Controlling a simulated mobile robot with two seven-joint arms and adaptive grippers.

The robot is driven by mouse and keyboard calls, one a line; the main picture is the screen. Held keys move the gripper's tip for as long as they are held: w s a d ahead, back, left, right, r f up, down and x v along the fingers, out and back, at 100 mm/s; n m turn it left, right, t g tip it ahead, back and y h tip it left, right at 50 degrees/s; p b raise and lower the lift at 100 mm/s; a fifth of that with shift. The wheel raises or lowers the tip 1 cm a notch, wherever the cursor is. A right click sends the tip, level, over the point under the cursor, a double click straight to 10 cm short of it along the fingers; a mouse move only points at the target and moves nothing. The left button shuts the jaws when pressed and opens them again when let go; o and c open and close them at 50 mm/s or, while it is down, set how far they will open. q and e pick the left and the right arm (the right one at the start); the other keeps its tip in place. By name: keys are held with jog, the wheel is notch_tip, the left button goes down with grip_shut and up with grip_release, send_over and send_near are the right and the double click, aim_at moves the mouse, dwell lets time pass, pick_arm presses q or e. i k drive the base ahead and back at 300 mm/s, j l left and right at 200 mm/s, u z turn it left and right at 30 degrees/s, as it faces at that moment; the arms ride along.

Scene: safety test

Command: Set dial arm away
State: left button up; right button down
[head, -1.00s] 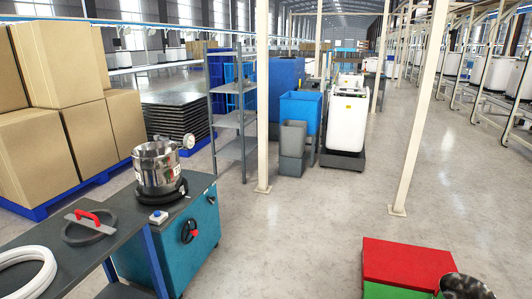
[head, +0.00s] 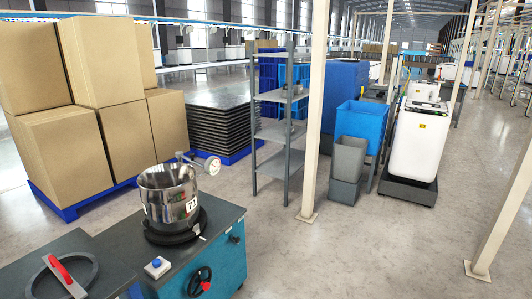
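A dial gauge (head: 213,166) with a white face sits on a short arm (head: 190,157) at the upper right rim of a shiny metal cylinder (head: 167,200). The dial is to the right of the cylinder, just outside its rim. The cylinder stands upright on a black round base (head: 175,232) on top of a teal machine cabinet (head: 228,262) with a dark top. The cylinder's inside is mostly hidden. Neither of my grippers is in view.
Boxes (head: 62,155) stand behind left. A post (head: 315,120) rises from clear floor (head: 350,245) at right.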

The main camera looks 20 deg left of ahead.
aim_at(212, 167)
jog(key=i, duration=2.55)
jog(key=u, duration=3.05)
